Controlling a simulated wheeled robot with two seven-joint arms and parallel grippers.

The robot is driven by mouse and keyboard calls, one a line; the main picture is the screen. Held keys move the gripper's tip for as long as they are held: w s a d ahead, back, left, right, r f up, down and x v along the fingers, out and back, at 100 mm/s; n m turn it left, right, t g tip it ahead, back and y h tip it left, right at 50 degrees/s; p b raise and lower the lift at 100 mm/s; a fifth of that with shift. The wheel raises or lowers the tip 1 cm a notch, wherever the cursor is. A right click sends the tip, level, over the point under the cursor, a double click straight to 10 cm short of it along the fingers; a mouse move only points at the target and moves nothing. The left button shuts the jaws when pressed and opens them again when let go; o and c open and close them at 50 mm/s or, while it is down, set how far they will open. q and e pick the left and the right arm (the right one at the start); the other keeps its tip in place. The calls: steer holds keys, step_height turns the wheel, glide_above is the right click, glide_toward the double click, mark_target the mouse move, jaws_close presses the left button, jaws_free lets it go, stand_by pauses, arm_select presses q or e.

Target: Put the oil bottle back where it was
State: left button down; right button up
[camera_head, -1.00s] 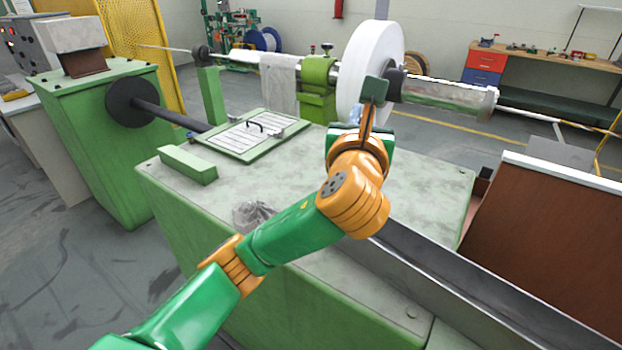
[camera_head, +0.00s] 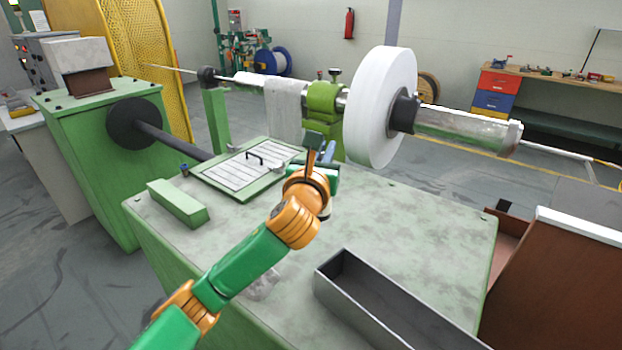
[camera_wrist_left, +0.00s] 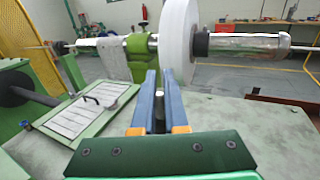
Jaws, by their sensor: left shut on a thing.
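My left gripper (camera_head: 320,162) is above the green machine top, in front of the white disc and the green bearing block. Its two blue fingers show in the left wrist view (camera_wrist_left: 161,90), nearly parallel with a narrow gap. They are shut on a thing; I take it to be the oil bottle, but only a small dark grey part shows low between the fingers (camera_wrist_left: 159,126). Its shape and lower end are hidden by my gripper and wrist. No other bottle can be made out. My right gripper is not in view.
The green machine top (camera_head: 420,215) is clear to the right. A hatch plate with a handle (camera_head: 235,178) and a green block (camera_head: 178,203) lie left. A grey open trough (camera_head: 385,305) lies in front. The white disc (camera_head: 380,105) and its shaft stand behind.

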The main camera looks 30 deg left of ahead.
arm_select(q)
steer(key=w+a+f, duration=0.1)
steer(key=a+f, duration=0.2)
steer(key=f, duration=0.5)
steer(key=shift+w+a, duration=0.15)
steer(key=shift+a, duration=0.15)
steer(key=c, duration=0.9)
jaws_free()
steer(key=shift+c, duration=0.2)
steer(key=b+v, duration=0.1)
steer(key=v, duration=1.1)
steer(key=shift+b, duration=0.3)
